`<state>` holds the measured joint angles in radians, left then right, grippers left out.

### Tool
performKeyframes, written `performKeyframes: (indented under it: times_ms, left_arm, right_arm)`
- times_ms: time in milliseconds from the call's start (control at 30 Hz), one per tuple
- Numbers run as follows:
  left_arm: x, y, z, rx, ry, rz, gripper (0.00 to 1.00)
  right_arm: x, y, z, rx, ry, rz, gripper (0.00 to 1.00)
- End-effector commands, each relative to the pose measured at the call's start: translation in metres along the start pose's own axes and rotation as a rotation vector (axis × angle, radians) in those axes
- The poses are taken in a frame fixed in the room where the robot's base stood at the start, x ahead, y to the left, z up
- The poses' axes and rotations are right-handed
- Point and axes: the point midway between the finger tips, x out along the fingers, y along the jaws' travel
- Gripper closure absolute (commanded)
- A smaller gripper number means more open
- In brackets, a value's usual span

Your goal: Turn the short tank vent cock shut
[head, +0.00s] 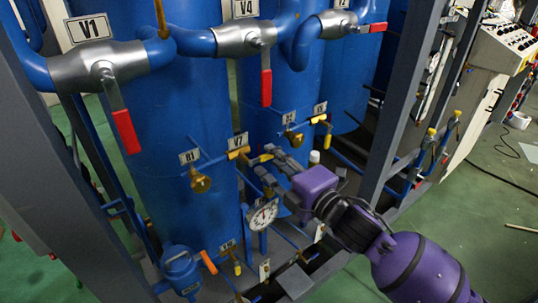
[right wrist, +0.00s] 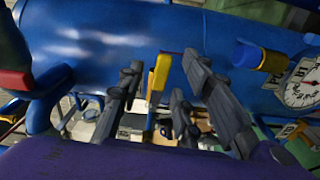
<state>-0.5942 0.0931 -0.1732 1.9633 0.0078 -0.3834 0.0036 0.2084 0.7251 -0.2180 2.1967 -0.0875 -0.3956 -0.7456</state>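A small brass cock with a yellow lever (head: 261,159) sits by the V7 label (head: 238,141) on the front of a blue tank (head: 188,120). I take it to be the vent cock. My right gripper (head: 268,163) reaches it from the right, its grey fingers at the lever's end. In the right wrist view the yellow lever (right wrist: 158,76) stands between the spread fingers of the right gripper (right wrist: 162,82), with visible gaps on both sides. Whether a finger touches it is unclear. My left gripper is not in view.
A round gauge (head: 263,215) sits just below the right gripper. A brass valve marked B1 (head: 201,182) is to the left. Red-handled valves V1 (head: 103,75) and V4 (head: 255,40) cross above. A grey frame post (head: 402,100) stands to the right.

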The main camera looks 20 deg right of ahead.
Motion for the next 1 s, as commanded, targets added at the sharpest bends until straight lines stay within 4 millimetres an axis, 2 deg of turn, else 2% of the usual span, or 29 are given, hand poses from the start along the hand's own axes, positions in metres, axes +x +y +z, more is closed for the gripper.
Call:
performKeyframes:
  times_ms: [33,200,500,767,1000]
  left_arm:
    - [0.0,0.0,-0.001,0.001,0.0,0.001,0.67]
    - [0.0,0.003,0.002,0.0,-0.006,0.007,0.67]
    - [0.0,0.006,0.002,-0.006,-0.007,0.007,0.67]
    - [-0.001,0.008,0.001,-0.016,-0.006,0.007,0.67]
    - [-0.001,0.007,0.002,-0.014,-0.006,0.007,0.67]
  right_arm:
    - [0.008,0.003,0.0,0.0,0.0,0.004,0.67]
    - [0.023,0.001,0.0,0.001,-0.001,0.001,0.67]
    - [0.026,-0.001,0.0,0.002,-0.001,-0.001,0.67]
    - [0.025,-0.001,0.0,0.002,-0.001,-0.001,1.0]
    - [0.025,-0.001,0.0,0.002,-0.001,-0.001,1.0]
